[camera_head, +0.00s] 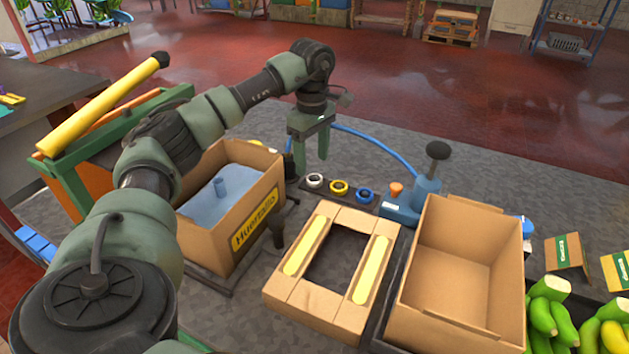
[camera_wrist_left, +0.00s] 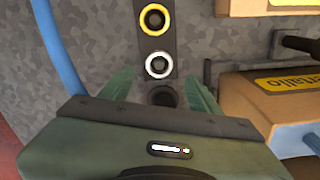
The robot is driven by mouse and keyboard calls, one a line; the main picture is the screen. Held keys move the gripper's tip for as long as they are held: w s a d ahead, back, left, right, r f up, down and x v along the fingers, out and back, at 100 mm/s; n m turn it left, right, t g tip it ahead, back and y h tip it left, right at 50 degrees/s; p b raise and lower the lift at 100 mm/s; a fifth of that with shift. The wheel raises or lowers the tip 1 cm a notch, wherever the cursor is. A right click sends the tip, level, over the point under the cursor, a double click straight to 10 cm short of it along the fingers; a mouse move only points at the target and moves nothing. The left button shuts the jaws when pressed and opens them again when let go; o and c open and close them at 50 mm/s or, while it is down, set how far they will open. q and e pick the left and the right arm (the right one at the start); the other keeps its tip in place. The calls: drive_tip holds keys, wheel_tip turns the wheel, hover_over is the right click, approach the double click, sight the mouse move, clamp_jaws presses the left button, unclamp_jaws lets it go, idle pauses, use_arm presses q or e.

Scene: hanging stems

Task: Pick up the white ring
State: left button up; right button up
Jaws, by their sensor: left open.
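The white ring (camera_head: 315,181) sits on a dark strip at the left end of a row, with a yellow ring (camera_head: 339,188) and a blue ring (camera_head: 365,195) to its right. In the left wrist view the white ring (camera_wrist_left: 158,65) lies just beyond my fingertips, below the yellow ring (camera_wrist_left: 154,19). My left gripper (camera_head: 311,150) is open and empty, pointing down above the left end of the strip. My right gripper is not visible.
A cardboard box with blue contents (camera_head: 230,225) stands left of the strip. A cardboard frame with yellow strips (camera_head: 315,295) and an open empty box (camera_head: 462,270) stand in front. A blue device with a black knob (camera_head: 425,190) and a blue hose (camera_head: 385,145) are nearby.

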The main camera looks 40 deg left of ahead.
sight(313, 177)
use_arm(q)
drive_tip(key=shift+w+f, duration=0.1)
drive_tip(key=shift+f, duration=2.3)
clamp_jaws()
drive_tip(key=shift+r, duration=0.1)
